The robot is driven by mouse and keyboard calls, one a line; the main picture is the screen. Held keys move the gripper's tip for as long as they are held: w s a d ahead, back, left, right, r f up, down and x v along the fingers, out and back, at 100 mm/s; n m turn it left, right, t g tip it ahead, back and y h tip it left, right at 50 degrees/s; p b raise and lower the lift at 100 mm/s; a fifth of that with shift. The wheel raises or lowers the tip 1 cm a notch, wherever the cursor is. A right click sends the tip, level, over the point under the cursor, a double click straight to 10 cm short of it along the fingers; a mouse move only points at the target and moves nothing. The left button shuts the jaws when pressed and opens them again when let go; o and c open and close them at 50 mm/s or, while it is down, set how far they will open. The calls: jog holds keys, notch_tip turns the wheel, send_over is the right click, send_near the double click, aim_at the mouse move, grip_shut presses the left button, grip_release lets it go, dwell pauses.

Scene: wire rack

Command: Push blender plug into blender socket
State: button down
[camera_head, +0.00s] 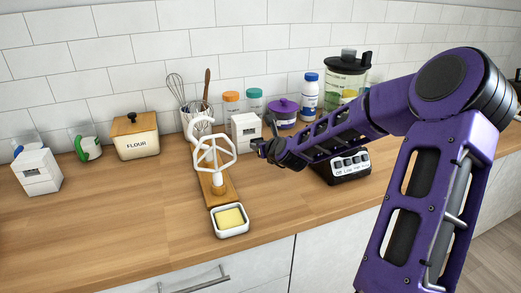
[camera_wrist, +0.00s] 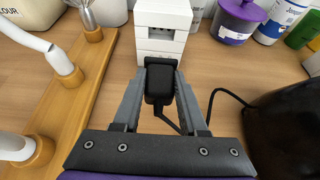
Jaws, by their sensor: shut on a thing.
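The black blender plug (camera_wrist: 160,92) sits between the fingers of my gripper (camera_wrist: 161,76) in the wrist view, and the gripper is shut on it. Its front end is at the lower face of the white socket block (camera_wrist: 163,22); whether its prongs are inside is hidden. The socket block (camera_head: 246,127) stands near the wall in the head view, just left of my gripper (camera_head: 264,149). A black cord (camera_wrist: 228,94) curves right from the plug area. The blender (camera_head: 347,75) stands behind my arm, with its black button base (camera_head: 350,165) partly covered.
A wooden stand (camera_head: 221,190) with white whisk attachments is left of my gripper, with a butter dish (camera_head: 230,221) in front. A purple pot (camera_head: 283,112) and a white bottle (camera_head: 310,95) stand behind. The front left counter is clear.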

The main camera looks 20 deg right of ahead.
aim_at(257, 139)
jog(key=shift+w+a, duration=0.1)
jog(key=shift+w, duration=1.95)
jog(key=c, duration=1.1)
grip_release()
jog(key=shift+c, duration=0.2)
grip_shut()
jog(key=shift+w+b, duration=0.4)
jog(key=shift+w, duration=0.75)
jog(key=shift+w, duration=0.3)
dwell(0.3)
jog(key=shift+w+r, duration=0.1)
jog(key=shift+r, duration=0.1)
dwell(0.5)
jog(key=o, duration=0.7)
grip_release()
jog(key=shift+o, duration=0.4)
jog(key=shift+f, duration=0.15)
